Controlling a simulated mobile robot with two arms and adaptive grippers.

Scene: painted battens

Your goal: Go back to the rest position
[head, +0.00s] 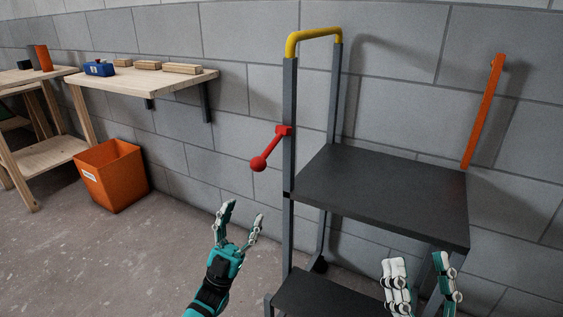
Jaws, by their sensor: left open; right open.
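My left gripper (242,224) is open and empty, fingers pointing up, over the floor to the left of the dark trolley. My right gripper (420,268) is open and empty at the lower right, in front of the trolley's upper shelf (390,190). Its lower part is cut off by the frame's bottom edge. Neither gripper appears to touch anything.
The trolley has a yellow handle (314,33) and a red ball-ended lever (260,163) sticking out left. An orange batten (483,112) stands at the wall. A wooden wall shelf (190,79) holds wooden blocks and a blue item. An orange bin (118,178) stands on open floor.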

